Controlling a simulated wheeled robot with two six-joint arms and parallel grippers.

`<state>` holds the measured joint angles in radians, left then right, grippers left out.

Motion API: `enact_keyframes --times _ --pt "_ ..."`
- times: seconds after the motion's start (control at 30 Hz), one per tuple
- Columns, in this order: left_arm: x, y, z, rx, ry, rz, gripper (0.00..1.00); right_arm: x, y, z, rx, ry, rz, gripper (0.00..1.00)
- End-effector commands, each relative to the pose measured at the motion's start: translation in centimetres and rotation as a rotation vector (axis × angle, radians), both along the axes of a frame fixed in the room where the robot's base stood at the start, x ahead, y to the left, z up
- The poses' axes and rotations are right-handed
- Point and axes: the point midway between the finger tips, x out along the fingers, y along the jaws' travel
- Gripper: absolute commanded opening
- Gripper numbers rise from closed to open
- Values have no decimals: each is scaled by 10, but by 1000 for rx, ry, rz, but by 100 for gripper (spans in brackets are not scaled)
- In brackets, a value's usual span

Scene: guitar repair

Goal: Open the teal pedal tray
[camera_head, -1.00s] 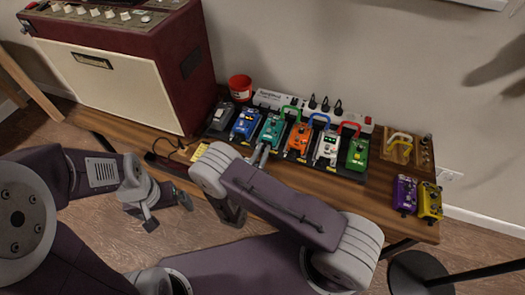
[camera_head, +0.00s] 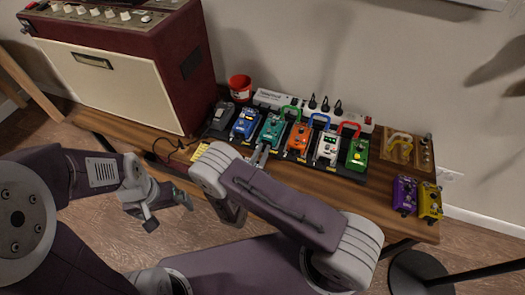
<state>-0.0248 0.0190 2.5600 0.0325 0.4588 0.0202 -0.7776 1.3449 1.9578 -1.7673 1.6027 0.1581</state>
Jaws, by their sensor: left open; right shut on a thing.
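The teal pedal (camera_head: 271,129) stands on the black pedalboard between the blue and orange pedals. My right gripper (camera_head: 260,156) is at the front of the teal pedal, shut on what looks like the front of its tray; fingers and arm hide the exact contact, and I cannot tell how far the tray is out. My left gripper (camera_head: 168,206) is open and empty, low at the left, in front of the bench and away from the pedals.
A blue pedal (camera_head: 245,123) and an orange pedal (camera_head: 297,138) flank the teal one. White (camera_head: 327,147) and green (camera_head: 357,154) pedals stand to the right. A red amplifier (camera_head: 185,65) is at left. Purple (camera_head: 404,195) and yellow (camera_head: 429,202) pedals sit at the bench's right end.

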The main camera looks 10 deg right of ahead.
Motion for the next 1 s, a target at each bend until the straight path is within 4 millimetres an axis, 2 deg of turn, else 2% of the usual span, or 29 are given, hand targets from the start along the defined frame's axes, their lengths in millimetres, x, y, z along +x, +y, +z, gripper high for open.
enact_keyframes --times 0.13,0.3,0.43,0.77,0.8,0.83,0.87,1.0 --pt "0 0 3 0 0 0 100 -7 6 0 0 2 4 0" --pt "0 0 10 0 0 0 100 -34 26 1 -1 3 8 0" --pt "0 0 12 0 0 0 100 -49 34 0 0 2 4 0" --pt "0 0 11 0 0 0 100 -53 35 -1 1 3 0 0" --pt "0 0 11 0 0 0 100 -53 36 -1 1 3 1 23" --pt "0 0 11 0 0 0 100 -53 35 -1 0 2 1 31" --pt "0 0 11 0 0 0 100 -53 35 -1 0 2 1 36" --pt "0 0 11 0 0 0 100 -53 35 -1 0 1 0 36"
